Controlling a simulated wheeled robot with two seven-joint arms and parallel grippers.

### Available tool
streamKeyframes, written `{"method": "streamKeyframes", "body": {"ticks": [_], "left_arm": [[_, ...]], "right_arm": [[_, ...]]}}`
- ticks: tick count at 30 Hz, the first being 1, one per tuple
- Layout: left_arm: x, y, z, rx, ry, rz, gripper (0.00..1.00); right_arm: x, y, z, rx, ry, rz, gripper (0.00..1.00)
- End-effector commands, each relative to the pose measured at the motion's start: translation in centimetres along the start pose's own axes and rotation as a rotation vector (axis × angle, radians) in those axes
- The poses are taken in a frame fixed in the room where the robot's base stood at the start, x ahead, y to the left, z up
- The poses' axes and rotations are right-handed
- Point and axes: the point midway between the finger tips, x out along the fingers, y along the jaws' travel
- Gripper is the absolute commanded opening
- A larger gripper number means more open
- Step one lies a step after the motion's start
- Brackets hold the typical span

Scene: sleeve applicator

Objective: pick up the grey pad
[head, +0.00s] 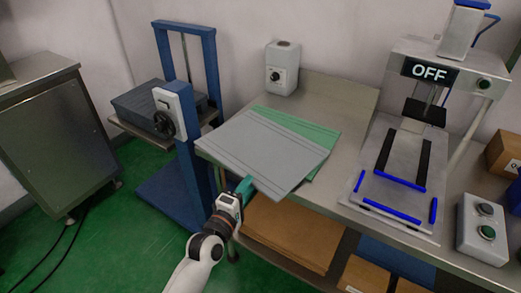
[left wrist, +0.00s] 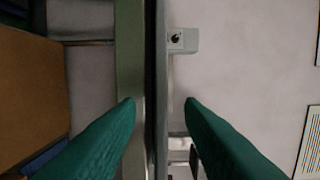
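The grey pad (head: 262,150) lies flat on the worktable, partly over a green pad (head: 312,142) that shows along its back and right sides. Its front corner sticks out past the table's front edge. My left gripper (head: 245,186) is at the pad's front-left edge. In the left wrist view the grey pad (left wrist: 159,60) shows edge-on as a thin strip between the two green fingers of my left gripper (left wrist: 160,102). The fingers are apart, with a visible gap on each side of the strip. My right gripper is not in view.
A press with an OFF display (head: 430,69) stands on the table at right, with a two-button box (head: 482,228) beside it. A blue hand-wheel stand (head: 194,150) is close left of the pad. A grey switch box (head: 283,68) stands behind. Cardboard (head: 290,232) lies on the shelf below.

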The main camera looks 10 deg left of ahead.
Motion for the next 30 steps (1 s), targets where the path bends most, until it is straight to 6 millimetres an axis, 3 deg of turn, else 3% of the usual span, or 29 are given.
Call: {"method": "streamKeyframes", "body": {"ticks": [6,14,21,30], "left_arm": [[2.9,0.0,0.0,0.000,-0.001,-0.002,0.35],[3.1,-0.1,0.0,0.001,-0.001,0.001,0.35],[3.1,-0.1,0.0,0.001,-0.001,0.001,0.00],[3.1,-0.2,0.0,0.001,-0.001,-0.002,0.00]], "right_arm": [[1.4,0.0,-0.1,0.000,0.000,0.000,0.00],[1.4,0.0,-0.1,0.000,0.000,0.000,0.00],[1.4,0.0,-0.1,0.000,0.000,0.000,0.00],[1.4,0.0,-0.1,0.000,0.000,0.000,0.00]]}}
